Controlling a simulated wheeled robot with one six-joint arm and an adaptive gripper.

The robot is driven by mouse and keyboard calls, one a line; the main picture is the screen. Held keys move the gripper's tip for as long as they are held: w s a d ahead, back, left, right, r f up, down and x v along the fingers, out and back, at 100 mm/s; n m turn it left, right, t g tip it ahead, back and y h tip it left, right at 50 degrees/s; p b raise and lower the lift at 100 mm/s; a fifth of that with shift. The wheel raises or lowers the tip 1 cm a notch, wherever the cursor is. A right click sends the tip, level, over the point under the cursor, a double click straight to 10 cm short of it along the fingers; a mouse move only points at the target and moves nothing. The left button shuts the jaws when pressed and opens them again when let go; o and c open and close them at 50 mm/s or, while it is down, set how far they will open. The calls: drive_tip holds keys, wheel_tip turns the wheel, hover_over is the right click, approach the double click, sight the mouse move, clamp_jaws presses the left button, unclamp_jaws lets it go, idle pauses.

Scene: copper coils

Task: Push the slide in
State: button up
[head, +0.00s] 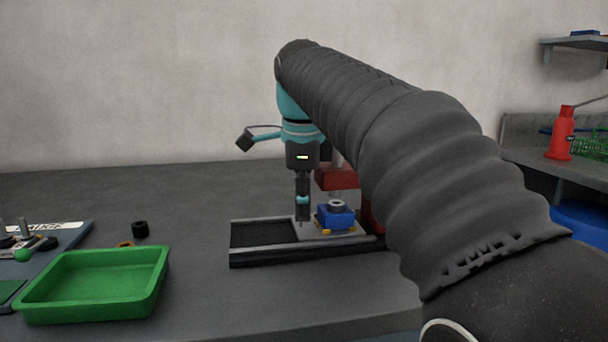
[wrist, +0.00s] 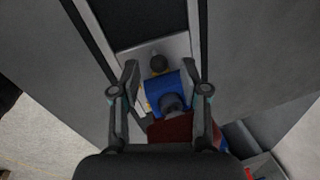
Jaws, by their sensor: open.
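The slide is a light grey plate (head: 322,234) on a dark rail track (head: 262,250), at the track's right part. It also shows in the wrist view (wrist: 174,48). A blue block (head: 336,217) with a dark round piece on top sits on the plate. In the wrist view a dark round knob (wrist: 159,64) stands on the plate beside the blue block. My gripper (wrist: 161,70) points down and is open, one finger on each side of the knob. In the head view my gripper (head: 302,214) is low over the plate, left of the blue block; contact cannot be told.
A red press part (head: 337,177) stands close behind and above the blue block. A green tray (head: 92,284) lies on the bench at left, with a black cylinder (head: 140,229) behind it. The track's left end is empty. A red bottle (head: 562,133) stands far right.

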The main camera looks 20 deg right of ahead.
wheel_tip(320, 180, up, 11)
drive_tip(key=s, duration=0.2)
drive_tip(key=shift+a, duration=0.25)
drive_tip(key=shift+s, duration=0.1)
